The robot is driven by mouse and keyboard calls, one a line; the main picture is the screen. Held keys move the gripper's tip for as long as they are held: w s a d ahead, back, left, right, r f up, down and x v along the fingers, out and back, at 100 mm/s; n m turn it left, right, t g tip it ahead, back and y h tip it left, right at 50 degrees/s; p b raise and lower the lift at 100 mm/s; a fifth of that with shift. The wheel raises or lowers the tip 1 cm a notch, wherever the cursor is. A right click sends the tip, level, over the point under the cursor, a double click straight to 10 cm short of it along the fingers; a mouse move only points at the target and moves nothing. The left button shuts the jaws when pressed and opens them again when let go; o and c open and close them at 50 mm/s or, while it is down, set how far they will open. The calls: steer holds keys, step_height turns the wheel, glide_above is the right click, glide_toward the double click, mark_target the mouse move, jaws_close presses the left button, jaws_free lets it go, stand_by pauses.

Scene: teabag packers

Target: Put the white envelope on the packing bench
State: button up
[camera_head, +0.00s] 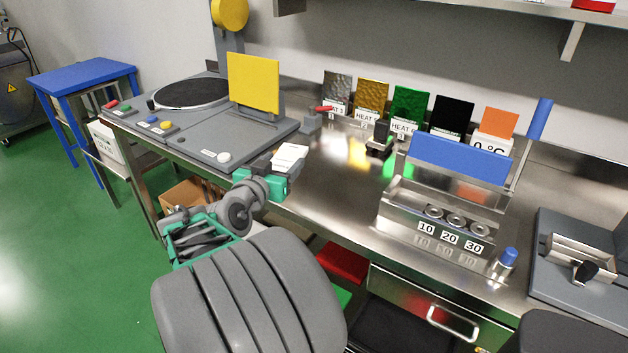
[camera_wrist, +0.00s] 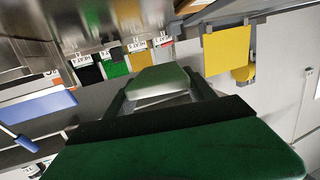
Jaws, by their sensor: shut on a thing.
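The white envelope (camera_head: 291,155) is a small white packet at the tip of my gripper (camera_head: 282,169), over the front edge of the steel packing bench (camera_head: 335,195). My gripper has green finger parts and is shut on the envelope. In the wrist view, a pale strip (camera_wrist: 158,91) shows between the dark green fingers of my gripper (camera_wrist: 165,105); most of the envelope is hidden there. I cannot tell whether the envelope touches the bench.
A grey machine with a yellow plate (camera_head: 253,83) stands left of the envelope. Coloured sample cards (camera_head: 409,103) line the back. A steel sealer with a blue bar (camera_head: 459,158) stands to the right. Bare bench lies between them. A blue table (camera_head: 82,74) is far left.

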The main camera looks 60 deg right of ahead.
steer(key=s+d+r+m+g+b, duration=0.1)
steer(key=s+d+m+g, duration=0.1)
steer(key=s, duration=0.4)
steer(key=s+d+r+m+g, duration=0.1)
steer(key=s+d+g, duration=0.15)
steer(key=s, duration=0.35)
glide_above(308, 180)
steer(key=f, duration=0.9)
steer(key=shift+s+a+f, duration=0.15)
steer(key=shift+s+f, duration=0.05)
steer(key=shift+f, duration=0.05)
steer(key=shift+w+f, duration=0.2)
steer(key=shift+f, duration=0.15)
steer(key=shift+f+b, duration=0.5)
steer(key=shift+f, duration=1.15)
steer(key=o, duration=1.5)
steer(key=shift+c, duration=0.2)
steer(key=shift+r, duration=0.1)
